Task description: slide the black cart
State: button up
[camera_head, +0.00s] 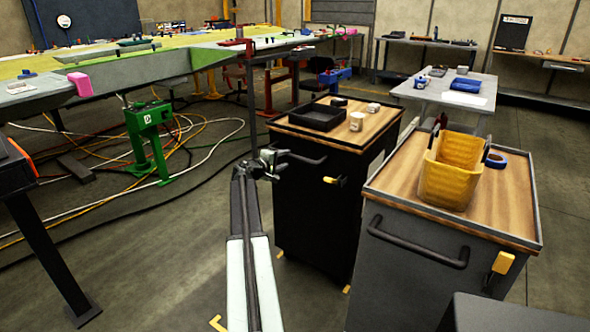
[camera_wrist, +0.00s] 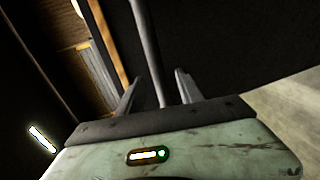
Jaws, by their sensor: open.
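The black cart (camera_head: 310,205) has a wooden top and stands in the middle of the head view. Its dark bar handle (camera_head: 306,159) sticks out near the top of its front side. My gripper (camera_head: 273,160) is at the left end of this handle. In the wrist view my gripper (camera_wrist: 160,76) is open, with one finger on each side of a dark bar (camera_wrist: 146,35), which looks like the handle. A gap shows between the bar and the right finger. Whether the left finger touches the bar is unclear.
On the black cart are a black tray (camera_head: 318,117) and a white cup (camera_head: 356,121). A grey cart (camera_head: 420,270) with a yellow bin (camera_head: 452,172) stands close on the right. A green stand (camera_head: 150,125) and loose cables lie left. Bare floor (camera_head: 140,260) shows front left.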

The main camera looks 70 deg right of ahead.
jog(key=shift+s+d+r, duration=0.1)
jog(key=shift+s+d, duration=0.2)
jog(key=b+x, duration=0.1)
jog(key=x, duration=0.6)
jog(key=shift+d, duration=0.35)
grip_shut()
jog(key=shift+a, duration=0.1)
dwell(0.7)
